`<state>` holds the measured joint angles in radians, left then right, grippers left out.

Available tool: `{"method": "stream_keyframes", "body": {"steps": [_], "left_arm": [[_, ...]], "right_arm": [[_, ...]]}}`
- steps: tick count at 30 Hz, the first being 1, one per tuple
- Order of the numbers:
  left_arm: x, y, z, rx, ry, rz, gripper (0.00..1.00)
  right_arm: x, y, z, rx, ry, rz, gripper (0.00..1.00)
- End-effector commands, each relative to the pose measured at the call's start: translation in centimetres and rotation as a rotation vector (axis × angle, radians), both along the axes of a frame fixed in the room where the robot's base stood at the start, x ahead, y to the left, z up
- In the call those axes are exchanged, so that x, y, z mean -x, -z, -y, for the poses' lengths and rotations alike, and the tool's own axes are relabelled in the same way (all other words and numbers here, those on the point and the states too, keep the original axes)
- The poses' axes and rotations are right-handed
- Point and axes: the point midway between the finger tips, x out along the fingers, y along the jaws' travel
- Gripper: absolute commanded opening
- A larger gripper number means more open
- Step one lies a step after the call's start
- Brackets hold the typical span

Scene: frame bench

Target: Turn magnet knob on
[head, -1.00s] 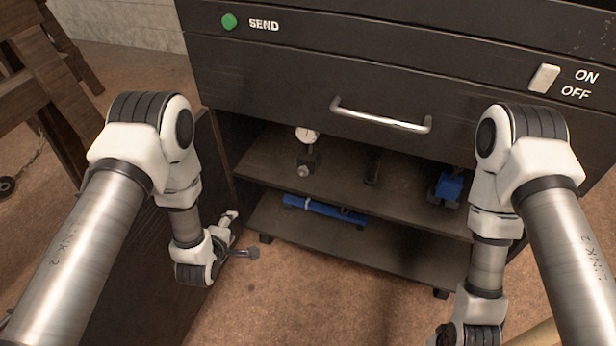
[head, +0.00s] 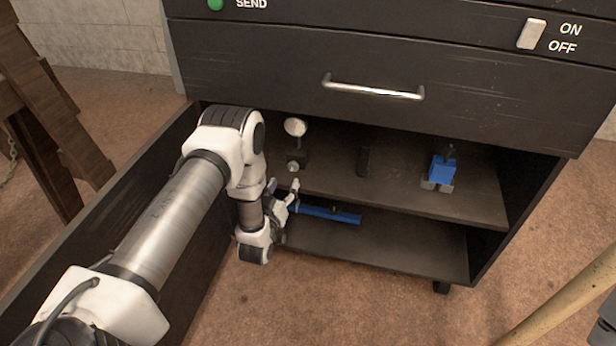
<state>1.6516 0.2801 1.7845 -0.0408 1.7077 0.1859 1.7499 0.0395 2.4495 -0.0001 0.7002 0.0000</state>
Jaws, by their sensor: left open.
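On the upper shelf, a dial gauge (head: 295,127) with a round white face stands on a dark block-like base (head: 299,156). A small light round knob (head: 292,167) shows low on the front of that base. Its on or off position is too small to read. My left gripper (head: 284,187) is open just below and in front of the knob, near the shelf's front edge. It appears apart from the knob and holds nothing visible. My right gripper is out of view.
The upper shelf (head: 400,195) also carries a dark cylinder (head: 363,162) and a blue block-like tool (head: 441,168). A blue bar (head: 330,214) lies on the lower shelf (head: 400,250). A closed drawer with a handle (head: 373,89) is above. A dark door panel (head: 130,220) stands at left.

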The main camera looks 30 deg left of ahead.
Motion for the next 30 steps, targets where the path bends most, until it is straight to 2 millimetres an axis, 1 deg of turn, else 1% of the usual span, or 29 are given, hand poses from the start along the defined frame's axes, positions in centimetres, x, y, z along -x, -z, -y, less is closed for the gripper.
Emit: {"method": "stream_keyframes", "body": {"steps": [2,5,9,13,17,23,24,26,27,28,30], "left_arm": [[-0.5,0.2,0.0,0.000,0.001,0.000,0.58],[-1.9,0.2,-0.4,0.000,0.002,0.003,0.58],[-4.6,0.3,-1.0,0.000,0.002,0.004,0.58],[-6.7,0.3,-1.5,0.001,0.003,0.002,0.58],[-7.5,0.1,-1.7,0.001,0.002,0.000,0.58],[-7.6,0.0,-1.7,0.002,0.002,-0.001,0.58],[-7.6,0.0,-1.7,0.002,0.002,-0.001,0.44],[-7.6,0.0,-1.7,0.002,0.002,-0.001,0.22],[-7.6,0.1,-1.7,0.002,0.002,-0.001,0.08],[-7.6,0.0,-1.7,0.002,0.002,-0.001,0.00],[-7.6,0.1,-1.7,0.002,0.002,-0.001,0.00]], "right_arm": [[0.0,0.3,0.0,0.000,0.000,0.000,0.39],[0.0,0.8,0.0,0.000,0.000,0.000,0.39],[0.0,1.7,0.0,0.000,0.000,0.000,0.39],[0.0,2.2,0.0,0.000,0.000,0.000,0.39],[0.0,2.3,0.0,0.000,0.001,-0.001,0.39],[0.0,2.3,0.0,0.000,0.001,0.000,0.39],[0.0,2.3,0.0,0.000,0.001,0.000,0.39],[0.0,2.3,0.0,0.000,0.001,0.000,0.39],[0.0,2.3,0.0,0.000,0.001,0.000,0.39],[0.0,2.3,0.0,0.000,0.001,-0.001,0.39],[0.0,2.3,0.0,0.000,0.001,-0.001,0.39]]}}
